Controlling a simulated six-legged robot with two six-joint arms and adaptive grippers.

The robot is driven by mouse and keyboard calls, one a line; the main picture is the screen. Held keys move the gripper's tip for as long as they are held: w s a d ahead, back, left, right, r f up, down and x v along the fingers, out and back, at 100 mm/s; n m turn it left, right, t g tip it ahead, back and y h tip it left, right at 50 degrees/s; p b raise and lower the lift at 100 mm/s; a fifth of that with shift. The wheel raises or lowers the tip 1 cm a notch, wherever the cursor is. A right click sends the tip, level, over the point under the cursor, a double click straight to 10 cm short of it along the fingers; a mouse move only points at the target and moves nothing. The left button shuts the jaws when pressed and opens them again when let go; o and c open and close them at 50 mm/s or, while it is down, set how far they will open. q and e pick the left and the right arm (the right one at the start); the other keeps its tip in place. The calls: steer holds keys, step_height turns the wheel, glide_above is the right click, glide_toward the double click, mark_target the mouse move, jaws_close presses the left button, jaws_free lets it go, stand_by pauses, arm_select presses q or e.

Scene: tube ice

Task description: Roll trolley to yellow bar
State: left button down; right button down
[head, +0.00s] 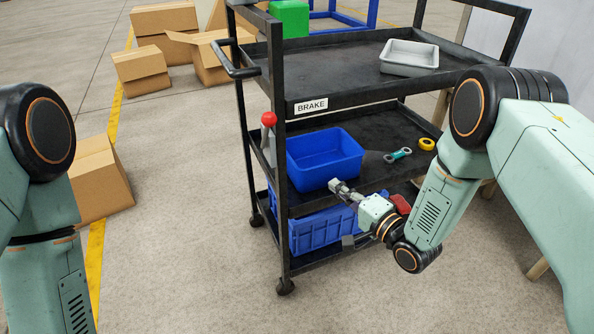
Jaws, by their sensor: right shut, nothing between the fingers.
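The black trolley (281,196) stands in the middle of the view, with three shelves, a push handle at its left end and castors below. A white label reading BRAKE (311,105) is on its top shelf edge. A brake lever with a red knob (268,119) sticks up at its left post. My right gripper (335,185) is shut and empty, in front of the trolley at the blue bin on the middle shelf; I cannot tell whether it touches. My left arm shows at the left edge, but its gripper is out of view. No yellow bar can be made out for certain.
On the trolley are a grey tray (409,56), a blue bin (325,158), a blue crate (326,232), a teal tool (398,155) and yellow tape (427,144). Cardboard boxes (140,70) stand left, along a yellow floor line (95,262).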

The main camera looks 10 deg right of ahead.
steer(key=w+a+m+b, duration=0.1)
steer(key=w+a+b, duration=0.3)
steer(key=w+a, duration=0.3)
steer(key=shift+w+a+r+m+b, duration=0.3)
steer(key=shift+a+r+b, duration=0.1)
steer(key=shift+a, duration=0.55)
steer(key=shift+s+a, duration=0.1)
steer(key=shift+a, duration=0.05)
